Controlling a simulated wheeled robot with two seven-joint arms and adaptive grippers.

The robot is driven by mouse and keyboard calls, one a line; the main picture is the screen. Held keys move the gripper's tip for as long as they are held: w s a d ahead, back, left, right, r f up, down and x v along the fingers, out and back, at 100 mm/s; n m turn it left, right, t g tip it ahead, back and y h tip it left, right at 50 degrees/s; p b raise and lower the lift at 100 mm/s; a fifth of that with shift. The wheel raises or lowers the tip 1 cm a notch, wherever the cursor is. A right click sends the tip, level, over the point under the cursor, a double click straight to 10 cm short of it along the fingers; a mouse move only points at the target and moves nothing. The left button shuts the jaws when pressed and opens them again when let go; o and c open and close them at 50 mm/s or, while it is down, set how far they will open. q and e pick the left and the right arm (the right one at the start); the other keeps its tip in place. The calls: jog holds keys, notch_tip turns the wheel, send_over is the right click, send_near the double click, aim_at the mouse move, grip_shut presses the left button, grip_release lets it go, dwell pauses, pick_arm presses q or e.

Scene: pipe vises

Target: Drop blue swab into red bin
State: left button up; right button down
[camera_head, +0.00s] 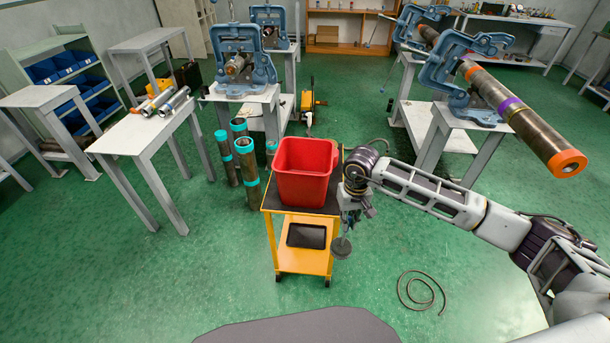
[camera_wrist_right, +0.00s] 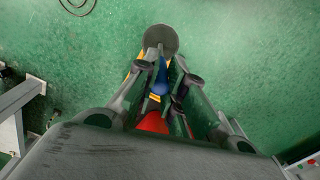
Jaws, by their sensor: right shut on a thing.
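The red bin (camera_head: 304,172) stands upright and open-topped on the upper shelf of a small yellow cart. My right gripper (camera_head: 352,212) is just right of the bin in the head view, pointing down by the cart's right side. It is shut on the swab, whose round grey disc (camera_head: 341,247) hangs below the fingers. In the right wrist view, the swab's blue part (camera_wrist_right: 160,86) shows between the fingers (camera_wrist_right: 166,76), with the grey disc beyond. A bit of the red bin (camera_wrist_right: 152,123) shows below them there. My left gripper is out of view.
The yellow cart (camera_head: 303,258) has a black tablet on its lower shelf. Teal-banded pipes (camera_head: 246,160) stand left of the bin. A vise holds a long pipe (camera_head: 525,125) at right. A cable (camera_head: 420,290) lies on the floor, which is otherwise open near the cart.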

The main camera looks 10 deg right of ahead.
jog(key=shift+w+r+p, duration=0.25)
jog(key=shift+r+p, duration=0.05)
jog(key=shift+r, duration=0.55)
jog(key=w+a+r+p, duration=0.1)
jog(key=a+r+p, duration=0.2)
jog(key=r, duration=0.5)
jog(key=w+a+r+n+p, duration=0.1)
jog(key=a+r+p, duration=0.15)
jog(key=r, duration=0.45)
jog(key=w+a+r+p, duration=0.2)
jog(key=r+p, duration=0.2)
jog(key=r, duration=0.4)
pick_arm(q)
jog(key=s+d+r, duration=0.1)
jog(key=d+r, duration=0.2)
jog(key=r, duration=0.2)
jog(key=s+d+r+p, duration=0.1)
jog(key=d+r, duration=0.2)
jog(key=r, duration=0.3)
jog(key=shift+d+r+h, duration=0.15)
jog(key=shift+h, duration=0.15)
pick_arm(e)
jog(key=s+r+m, duration=0.3)
jog(key=s+m, duration=0.6)
jog(key=m, duration=0.5)
jog(key=shift+a, duration=0.35)
jog(key=shift+m, duration=0.8)
